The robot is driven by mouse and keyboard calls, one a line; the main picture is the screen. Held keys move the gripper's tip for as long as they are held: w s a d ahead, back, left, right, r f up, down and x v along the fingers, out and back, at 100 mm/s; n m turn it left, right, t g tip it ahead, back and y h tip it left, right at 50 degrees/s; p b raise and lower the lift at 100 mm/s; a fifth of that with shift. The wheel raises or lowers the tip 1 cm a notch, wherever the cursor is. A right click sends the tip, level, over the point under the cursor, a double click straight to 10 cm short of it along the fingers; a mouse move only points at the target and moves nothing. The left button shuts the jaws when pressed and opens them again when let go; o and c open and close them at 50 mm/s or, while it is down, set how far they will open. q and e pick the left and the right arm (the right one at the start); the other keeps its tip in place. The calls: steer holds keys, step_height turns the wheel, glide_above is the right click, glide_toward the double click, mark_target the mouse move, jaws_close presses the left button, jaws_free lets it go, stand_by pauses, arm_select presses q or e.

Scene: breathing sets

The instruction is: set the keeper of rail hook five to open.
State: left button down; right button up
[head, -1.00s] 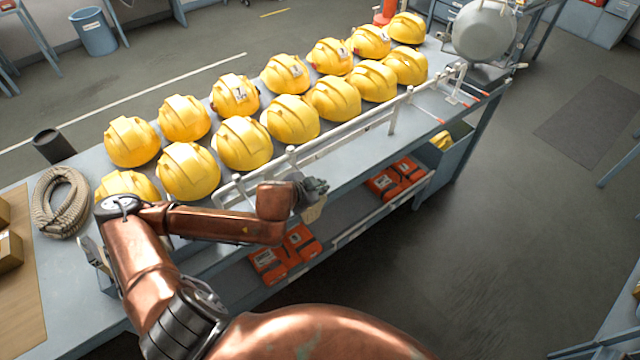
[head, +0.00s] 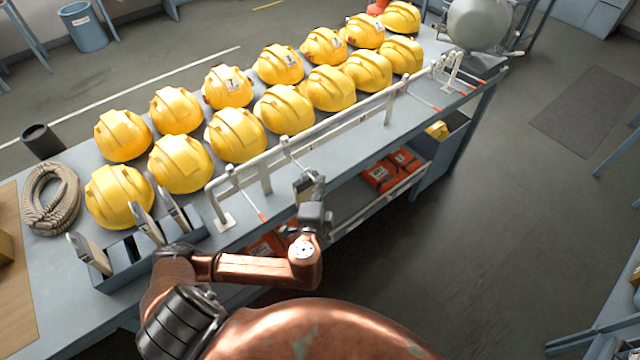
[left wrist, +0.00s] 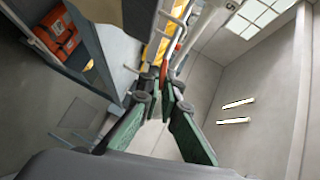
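A pale rail (head: 345,112) runs along the front edge of the bench, with thin hooks bearing orange-red tips. One hook (head: 248,198) shows near its left end and others (head: 450,84) at its right end. Another hook (head: 293,155) reaches toward my left gripper (head: 308,186), which hides its end. No hook number or keeper position is readable. In the left wrist view my left gripper (left wrist: 164,90) shows green pads with a narrow gap between the tips. A red piece (left wrist: 164,72) shows at the tips; I cannot tell whether they touch it. My right gripper is not in view.
Two rows of yellow helmets (head: 238,134) stand behind the rail. A rope coil (head: 50,198), a dark cup (head: 42,141) and a rack with upright plates (head: 117,263) are at the left. Orange cases (head: 388,170) lie on the shelf below.

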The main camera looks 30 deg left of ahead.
arm_select(q)
steer(key=shift+f+m+t+y+b, duration=0.45)
steer(key=shift+m+t, duration=0.15)
steer(key=shift+m, duration=0.1)
steer(key=shift+r, duration=0.1)
steer(key=c, duration=2.2)
jaws_free()
steer(key=shift+o, duration=0.2)
steer(key=v, duration=1.2)
steer(key=shift+a, duration=0.1)
